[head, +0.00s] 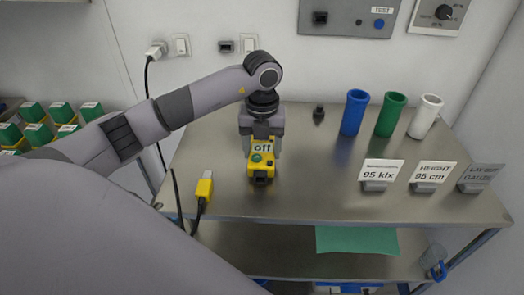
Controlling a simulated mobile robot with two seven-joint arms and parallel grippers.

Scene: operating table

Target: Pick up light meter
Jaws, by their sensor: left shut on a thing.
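The light meter (262,152) is a small yellow device with a label reading "off", a green button and a dark front end. It is over the left part of the steel table (320,190). My left gripper (262,140) comes down from above and is shut on the light meter, with its fingers at the sides. I cannot tell whether the meter still touches the table. My right gripper is not in view.
A yellow connector (204,188) with a black cable lies at the table's front left. Blue (354,112), green (390,114) and white (425,116) cylinders stand at the back right. Sign cards, including "95 klx" (380,172), stand at the front right. A small black object (319,113) sits behind.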

